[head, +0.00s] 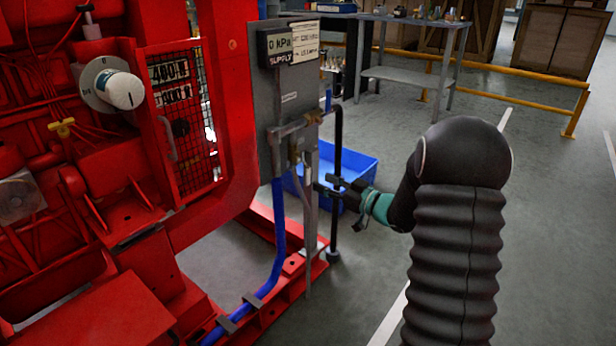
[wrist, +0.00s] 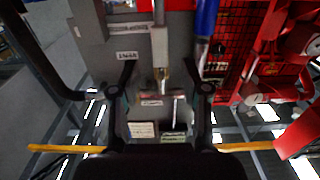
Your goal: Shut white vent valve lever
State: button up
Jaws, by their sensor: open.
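The vent valve sits among brass fittings (head: 295,150) low on the grey gauge panel (head: 285,105). A slim pale bar, which seems to be the white lever (wrist: 159,45), runs up and down in the middle of the wrist view. In the head view the lever is hard to tell from the pipes and post around it. My gripper (head: 322,189) is at the panel's lower right, below the fittings. In the wrist view my gripper (wrist: 161,72) has its two black fingers apart, one on each side of the pale bar. I cannot tell whether either touches it.
A blue hose (head: 278,235) runs down beside the fittings. A black upright pipe (head: 338,150) stands close to my gripper. A blue bin (head: 355,165) lies behind. The red pumpset frame (head: 235,100) fills the left; open floor (head: 550,250) lies right.

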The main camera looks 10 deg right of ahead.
aim_at(309, 176)
jog(key=x, duration=0.6)
jog(key=shift+w+a, duration=0.2)
jog(key=shift+w, duration=0.1)
grip_shut()
